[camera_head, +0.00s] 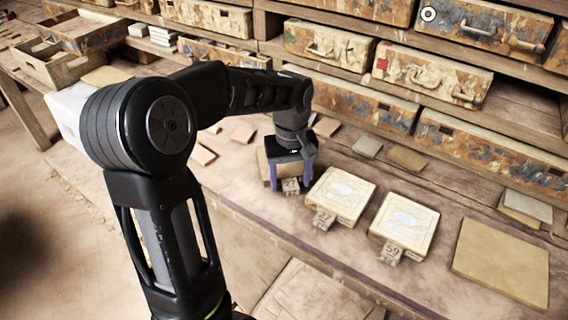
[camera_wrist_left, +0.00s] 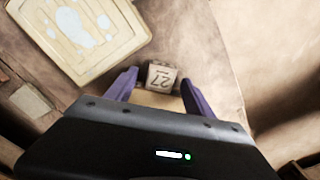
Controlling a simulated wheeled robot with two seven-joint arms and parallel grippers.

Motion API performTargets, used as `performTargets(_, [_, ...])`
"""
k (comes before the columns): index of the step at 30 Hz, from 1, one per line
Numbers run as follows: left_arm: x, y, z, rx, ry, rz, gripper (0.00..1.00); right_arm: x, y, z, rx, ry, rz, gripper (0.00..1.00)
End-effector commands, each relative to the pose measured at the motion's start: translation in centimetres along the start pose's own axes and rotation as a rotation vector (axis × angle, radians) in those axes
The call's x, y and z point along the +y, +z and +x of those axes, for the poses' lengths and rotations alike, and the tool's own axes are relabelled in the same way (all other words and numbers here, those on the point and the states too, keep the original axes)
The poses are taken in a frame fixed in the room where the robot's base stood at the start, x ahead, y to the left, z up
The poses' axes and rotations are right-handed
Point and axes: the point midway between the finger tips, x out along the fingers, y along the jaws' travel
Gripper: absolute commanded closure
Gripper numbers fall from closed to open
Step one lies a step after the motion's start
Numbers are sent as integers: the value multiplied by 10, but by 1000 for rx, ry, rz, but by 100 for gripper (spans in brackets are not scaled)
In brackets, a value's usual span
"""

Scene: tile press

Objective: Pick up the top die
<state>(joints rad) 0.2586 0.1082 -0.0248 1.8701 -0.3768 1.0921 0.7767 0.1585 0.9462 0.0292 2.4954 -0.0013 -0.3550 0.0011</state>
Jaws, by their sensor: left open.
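A small pale block marked 27 (camera_head: 291,186) stands at the front of a tan plate (camera_head: 264,168), largely hidden by my gripper in the head view. I take these to be the die; I cannot tell whether others lie under it. My left gripper (camera_head: 292,182) points down over it, with its two purple fingers apart, one on each side of the block. In the left wrist view the block (camera_wrist_left: 161,75) shows between the open fingertips (camera_wrist_left: 160,80), with a visible gap to the right finger. Contact is not clear. My right gripper is not in view.
Two cream plates with pale patches (camera_head: 342,193) (camera_head: 405,221) lie to the right, with numbered blocks at their front edges. A flat tan board (camera_head: 502,260) lies farther right. Shelves of worn drawers (camera_head: 470,140) stand behind the bench. Loose tiles (camera_head: 367,147) lie along the back.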

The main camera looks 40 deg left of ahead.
Motion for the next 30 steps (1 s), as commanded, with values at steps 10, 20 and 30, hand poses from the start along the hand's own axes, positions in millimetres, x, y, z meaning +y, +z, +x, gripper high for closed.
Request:
performTargets(10, [0,0,0,0,0,0,60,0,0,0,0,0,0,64])
performTargets(20, [0,0,0,0,0,0,87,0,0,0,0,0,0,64])
performTargets(30, [0,0,0,0,0,0,100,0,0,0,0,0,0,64])
